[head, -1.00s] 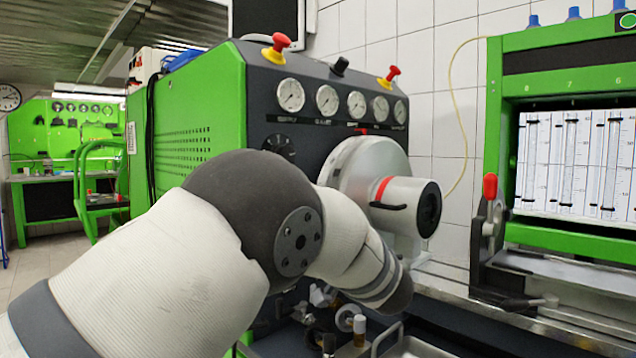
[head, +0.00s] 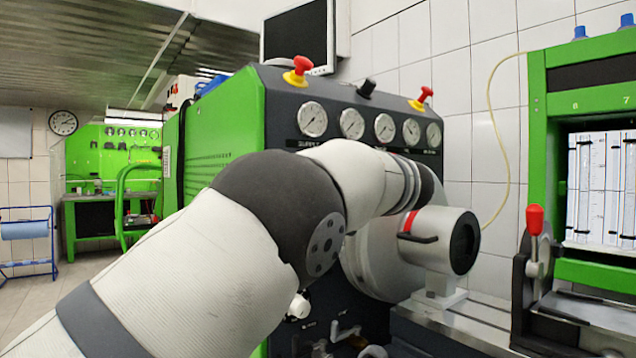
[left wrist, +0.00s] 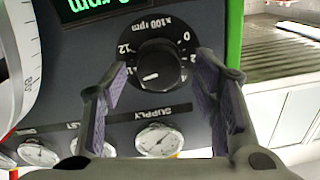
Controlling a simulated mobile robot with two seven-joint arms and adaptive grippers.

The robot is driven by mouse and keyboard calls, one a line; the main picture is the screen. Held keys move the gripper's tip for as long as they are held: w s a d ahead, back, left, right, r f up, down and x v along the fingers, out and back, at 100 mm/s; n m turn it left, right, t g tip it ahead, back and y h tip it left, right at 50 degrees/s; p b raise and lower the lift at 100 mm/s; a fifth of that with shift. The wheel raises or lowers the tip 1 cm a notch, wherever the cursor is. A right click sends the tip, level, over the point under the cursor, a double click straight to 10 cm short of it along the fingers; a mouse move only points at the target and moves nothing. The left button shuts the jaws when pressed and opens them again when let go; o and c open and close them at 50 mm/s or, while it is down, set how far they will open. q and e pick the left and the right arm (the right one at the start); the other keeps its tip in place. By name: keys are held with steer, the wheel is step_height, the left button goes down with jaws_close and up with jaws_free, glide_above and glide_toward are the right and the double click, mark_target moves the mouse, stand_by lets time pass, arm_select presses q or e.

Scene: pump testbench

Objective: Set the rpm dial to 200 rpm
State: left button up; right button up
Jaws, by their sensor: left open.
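In the left wrist view, which is upside down, the black rpm dial (left wrist: 155,68) sits on the dark panel, marked "x100 rpm" with 0, 2 and 12 legible around it. Its white pointer mark lies at the lower left of the knob in the picture, well away from the 0 and 2 marks. My left gripper (left wrist: 162,80) is open, with a finger on each side of the dial in the picture; contact is not visible. A display (left wrist: 100,8) with green "rpm" text is partly cut off. In the head view my left arm hides the dial and the gripper.
In the head view, gauges (head: 352,124) and red knobs (head: 298,70) top the green test bench (head: 235,115). A silver cylindrical housing (head: 440,240) protrudes beside my left arm. A red-handled lever (head: 535,222) stands at the right.

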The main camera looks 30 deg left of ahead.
arm_select(q)
steer(key=c, duration=1.2)
steer(key=shift+o, duration=0.2)
steer(key=shift+s+f+n+t+p, duration=0.1)
steer(key=shift+n+t+p, duration=0.2)
steer(key=shift+n, duration=7.45)
steer(key=shift+n+t+p, duration=0.2)
steer(key=shift+n+p, duration=0.2)
steer(key=shift+n, duration=7.35)
arm_select(e)
steer(key=shift+w+r+t, duration=0.4)
steer(key=shift+w+r, duration=0.45)
steer(key=shift+w, duration=0.15)
arm_select(q)
steer(key=shift+n, duration=0.3)
